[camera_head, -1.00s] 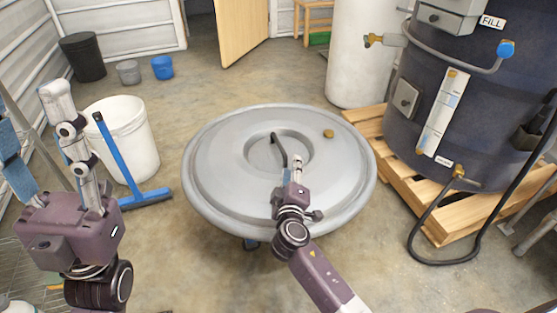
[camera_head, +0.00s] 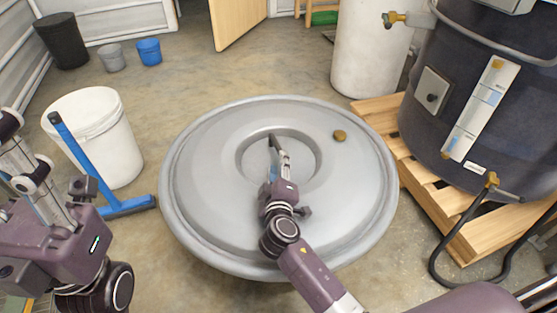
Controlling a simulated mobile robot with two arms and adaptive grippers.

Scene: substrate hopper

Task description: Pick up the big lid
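The big lid (camera_head: 205,170) is a large round grey disc with a raised rim and a recessed centre. It lies level in the middle of the head view. A dark bar handle (camera_head: 273,141) crosses the recess; its near part is hidden by my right gripper. My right gripper (camera_head: 281,160) reaches in from the lower right, with its fingers over the recess at the handle. Whether they are closed around it cannot be told. My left gripper (camera_head: 22,158) is at the left edge, away from the lid, partly cut off, with its fingers apart and empty.
A white bucket (camera_head: 118,140) and a blue squeegee (camera_head: 85,160) stand left of the lid. A dark tank (camera_head: 430,60) on a wooden pallet (camera_head: 470,226) with a black hose (camera_head: 455,232) is at right. A white drum (camera_head: 362,55) stands behind. Open floor lies at back left.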

